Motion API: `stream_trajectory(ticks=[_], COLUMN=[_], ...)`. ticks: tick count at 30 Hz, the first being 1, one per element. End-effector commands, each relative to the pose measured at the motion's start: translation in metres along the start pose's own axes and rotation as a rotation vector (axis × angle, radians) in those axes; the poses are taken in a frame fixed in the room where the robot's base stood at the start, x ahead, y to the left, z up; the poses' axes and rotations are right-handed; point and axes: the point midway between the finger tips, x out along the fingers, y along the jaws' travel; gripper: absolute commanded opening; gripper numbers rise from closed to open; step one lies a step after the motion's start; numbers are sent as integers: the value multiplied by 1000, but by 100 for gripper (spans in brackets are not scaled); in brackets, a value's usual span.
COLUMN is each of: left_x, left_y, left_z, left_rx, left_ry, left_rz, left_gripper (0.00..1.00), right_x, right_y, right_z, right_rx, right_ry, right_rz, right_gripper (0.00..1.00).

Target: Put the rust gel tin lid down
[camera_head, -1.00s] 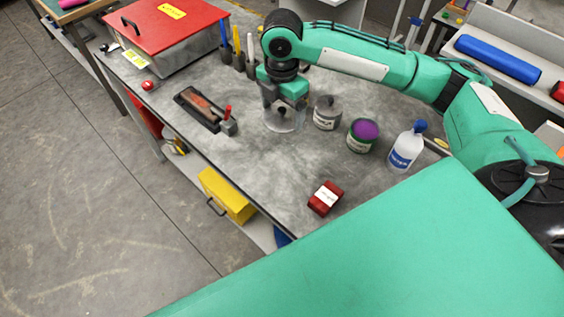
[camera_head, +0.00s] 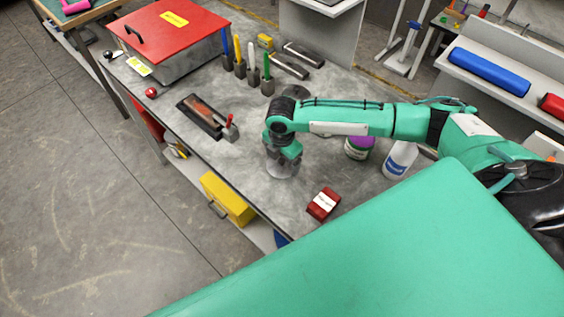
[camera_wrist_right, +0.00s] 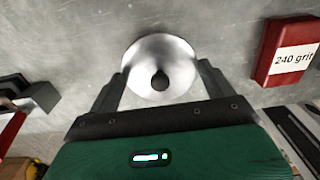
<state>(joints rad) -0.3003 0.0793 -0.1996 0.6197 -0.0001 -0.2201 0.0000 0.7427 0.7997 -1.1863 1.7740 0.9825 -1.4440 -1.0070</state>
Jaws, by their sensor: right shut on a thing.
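The lid (camera_wrist_right: 150,50) is a round, pale metal disc with a dark spot near its middle. It lies between the two fingertips of my right gripper (camera_wrist_right: 161,75) in the right wrist view. In the head view my right gripper (camera_head: 284,162) points down over the front part of the bench, with the lid (camera_head: 280,172) just below it. The gripper is shut on the lid. I cannot tell whether the lid touches the bench top. A tin with a purple top (camera_head: 358,146) is partly behind my right arm. My left gripper is not in view.
A red 240 grit block (camera_head: 323,203) lies to the right on the grey bench (camera_head: 235,165). A white bottle (camera_head: 399,161) stands near the purple tin. A dark tray (camera_head: 199,116) and a small red-handled block (camera_head: 230,130) lie to the left. Bench around the lid is clear.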

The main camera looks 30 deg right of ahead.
Motion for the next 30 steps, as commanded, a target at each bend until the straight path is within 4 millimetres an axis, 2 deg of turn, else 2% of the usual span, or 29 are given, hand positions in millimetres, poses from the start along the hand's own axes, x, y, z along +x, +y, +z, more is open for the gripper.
stream_trajectory(ticks=[3, 6, 15, 16, 18, 25, 30], left_x=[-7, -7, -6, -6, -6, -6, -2], left_y=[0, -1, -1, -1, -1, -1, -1], left_z=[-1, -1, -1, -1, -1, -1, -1], left_rx=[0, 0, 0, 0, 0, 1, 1], left_ry=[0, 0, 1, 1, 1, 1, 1], left_rz=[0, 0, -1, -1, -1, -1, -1], left_gripper=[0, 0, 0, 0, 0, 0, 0], right_x=[18, 26, 28, 29, 28, 27, 13], right_y=[0, 0, 0, 0, 0, 0, 2], right_z=[0, 0, 0, 0, 0, 0, 1], right_rx=[2, 1, 1, 1, 1, 1, 1], right_ry=[0, 0, 0, 0, 0, 0, 0], right_rz=[-2, -1, 0, 0, 0, 1, 4], right_gripper=[62, 62, 62, 86, 100, 100, 100])
